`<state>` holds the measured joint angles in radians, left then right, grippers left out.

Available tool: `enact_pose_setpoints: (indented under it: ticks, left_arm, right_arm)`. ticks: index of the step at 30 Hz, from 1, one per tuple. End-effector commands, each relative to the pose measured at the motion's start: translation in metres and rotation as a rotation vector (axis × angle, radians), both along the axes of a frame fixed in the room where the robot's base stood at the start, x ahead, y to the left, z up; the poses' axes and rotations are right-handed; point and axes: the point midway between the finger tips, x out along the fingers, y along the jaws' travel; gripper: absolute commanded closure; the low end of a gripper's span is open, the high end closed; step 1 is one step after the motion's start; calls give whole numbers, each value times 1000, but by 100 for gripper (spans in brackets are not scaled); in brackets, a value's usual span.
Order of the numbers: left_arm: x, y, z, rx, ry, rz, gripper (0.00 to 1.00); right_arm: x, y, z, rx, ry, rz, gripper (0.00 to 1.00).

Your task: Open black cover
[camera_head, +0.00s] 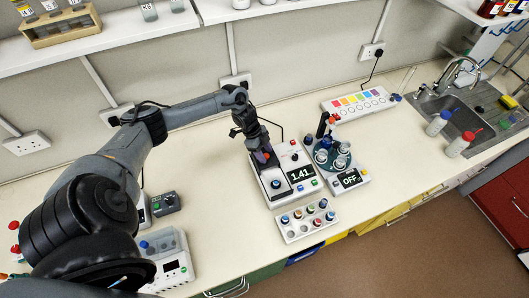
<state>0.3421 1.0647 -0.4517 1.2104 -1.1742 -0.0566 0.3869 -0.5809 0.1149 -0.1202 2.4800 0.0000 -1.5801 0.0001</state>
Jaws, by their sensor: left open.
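My left arm reaches in from the left, and my left gripper (264,158) points down over the left part of the white device with the 1.41 display (300,174). The gripper is open. A dark panel (284,182) lies on that device beside and below the fingers. I cannot tell whether this panel is the black cover, nor whether the fingers touch it, as the gripper hides part of it. To the right stands a second white device with an OFF display (350,179), with several vials on a round teal plate (318,156) and a dark upright part (323,124) behind them.
A white rack of colored-cap vials (306,220) stands in front of the devices. A color-chart box (359,101) stands behind at right. A sink (462,118) and two bottles are farther right. A clear-lidded device (166,258) is at left. Shelves hang above; the counter between is clear.

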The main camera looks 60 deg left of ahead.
Motion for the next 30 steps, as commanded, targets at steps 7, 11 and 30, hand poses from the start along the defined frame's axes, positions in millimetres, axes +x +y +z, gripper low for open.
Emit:
enact_pose_setpoints:
  ticks: [7,11,30]
  left_arm:
    - [-7,11,28,5,-1,-2,47]
    - [-13,18,50,5,0,-2,47]
    - [-24,32,97,0,1,0,47]
  right_arm:
    - [0,0,-3,0,-1,0,49]
    - [0,0,-6,0,-1,1,49]
    - [0,-2,-12,-9,-1,5,49]
